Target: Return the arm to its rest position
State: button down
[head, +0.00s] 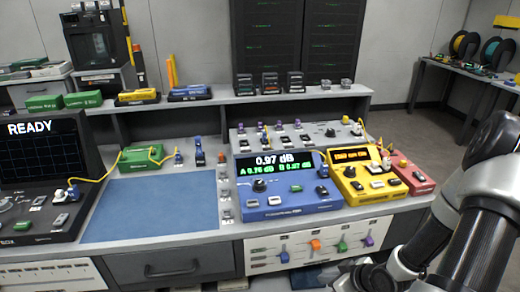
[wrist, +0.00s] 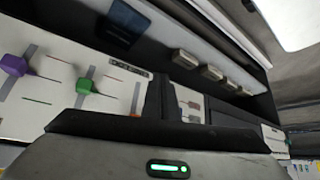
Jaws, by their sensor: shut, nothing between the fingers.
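My arm enters at the right of the head view and reaches down in front of the workbench (head: 330,232). My gripper (head: 346,281) is low at the bottom edge of the head view, beside the bench's white front panel. It is shut and empty; its fingertips are hard to make out. In the wrist view the grey housing of my gripper (wrist: 165,145) fills the bottom, with a green light on it. The white slider panel (head: 320,246) also shows tilted in the wrist view (wrist: 52,95), apart from my gripper.
On the bench stand a blue meter (head: 275,207) reading 0.97 dB, a yellow unit (head: 352,190), a red unit (head: 412,178), a blue mat (head: 150,208) and a READY screen (head: 40,155). Open floor (head: 430,130) lies at the right, before a side table (head: 480,85).

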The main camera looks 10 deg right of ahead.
jog(key=w+r+m+g+h, duration=0.1)
jog(key=w+r+h, duration=0.15)
jog(key=r, duration=0.75)
jog(key=w+r+g+h, duration=0.1)
jog(key=r+h, duration=0.2)
jog(key=r, duration=0.6)
jog(key=s+a+r+m+t+y, duration=0.1)
jog(key=s+a+r+m, duration=0.1)
jog(key=s+a+r, duration=0.7)
jog(key=s+a+r+m+y, duration=0.1)
jog(key=s+a+r+m, duration=0.25)
jog(key=s+r, duration=0.45)
notch_tip(320, 180, up, 23)
jog(key=w+p, duration=0.1)
jog(key=p, duration=1.9)
jog(key=shift+w+a+n+p, duration=0.15)
jog(key=shift+a+n+p, duration=0.15)
jog(key=shift+n, duration=0.15)
jog(key=shift+f, duration=0.15)
